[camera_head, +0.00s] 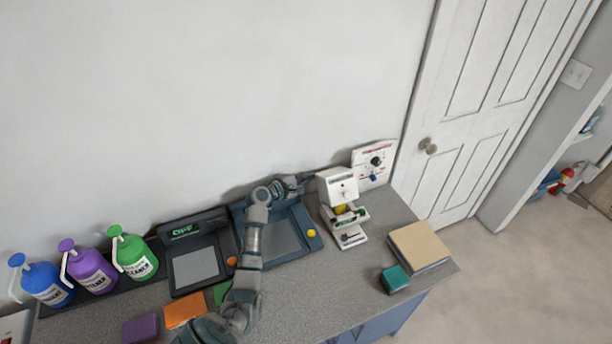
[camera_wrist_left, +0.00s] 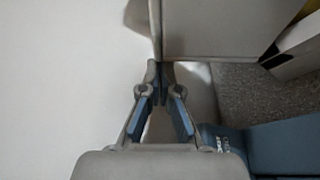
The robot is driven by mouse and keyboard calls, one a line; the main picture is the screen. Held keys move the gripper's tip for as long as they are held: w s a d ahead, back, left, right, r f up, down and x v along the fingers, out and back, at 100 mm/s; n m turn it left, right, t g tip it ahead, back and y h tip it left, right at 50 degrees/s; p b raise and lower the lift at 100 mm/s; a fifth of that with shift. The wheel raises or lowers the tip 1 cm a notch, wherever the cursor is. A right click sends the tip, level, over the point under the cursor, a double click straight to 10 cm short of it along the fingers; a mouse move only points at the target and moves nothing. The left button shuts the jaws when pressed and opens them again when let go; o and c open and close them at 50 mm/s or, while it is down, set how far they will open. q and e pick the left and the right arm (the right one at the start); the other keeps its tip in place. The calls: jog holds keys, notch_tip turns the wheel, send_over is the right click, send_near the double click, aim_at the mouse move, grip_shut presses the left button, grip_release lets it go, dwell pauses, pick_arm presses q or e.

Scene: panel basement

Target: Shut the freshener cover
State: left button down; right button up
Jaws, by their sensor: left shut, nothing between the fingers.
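The white freshener (camera_head: 351,237) stands on the grey counter with its front open. Its boxy white cover (camera_head: 337,186) is raised at the top, and a yellow part shows inside below it. My left gripper (camera_head: 308,177) is at the upper left of the cover, near the wall. In the left wrist view, my gripper (camera_wrist_left: 161,69) has its fingers together and empty, at the lower left corner of the pale cover (camera_wrist_left: 225,28). I cannot tell whether the fingertips touch it. My right gripper is not in view.
A white panel with knobs (camera_head: 374,165) stands behind the freshener on the right. A blue scale (camera_head: 277,238) and a black scale (camera_head: 195,263) stand left. Several cleaner bottles (camera_head: 135,257) line the left. A book stack (camera_head: 420,246) and teal block (camera_head: 395,279) lie right.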

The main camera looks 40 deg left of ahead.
aim_at(319, 181)
pick_arm(q)
jog(key=d+m, duration=0.1)
jog(key=s+d+r+m, duration=0.1)
jog(key=shift+d+r+t, duration=0.1)
jog(key=shift+d+t, duration=0.2)
jog(key=shift+t, duration=0.1)
jog(key=shift+s+d+r+m, duration=0.1)
jog(key=shift+d+m, duration=0.2)
jog(key=shift+m, duration=0.1)
jog(key=shift+s+d+r, duration=0.1)
jog(key=shift+d+r, duration=0.05)
jog(key=shift+d, duration=0.05)
jog(key=shift+s+d, duration=0.1)
jog(key=shift+s+r+p, duration=0.1)
jog(key=shift+s+p, duration=0.05)
jog(key=shift+p, duration=0.25)
jog(key=shift+s+d+y, duration=0.1)
jog(key=shift+s+y, duration=0.05)
jog(key=shift+y, duration=0.15)
jog(key=shift+d+p, duration=0.4)
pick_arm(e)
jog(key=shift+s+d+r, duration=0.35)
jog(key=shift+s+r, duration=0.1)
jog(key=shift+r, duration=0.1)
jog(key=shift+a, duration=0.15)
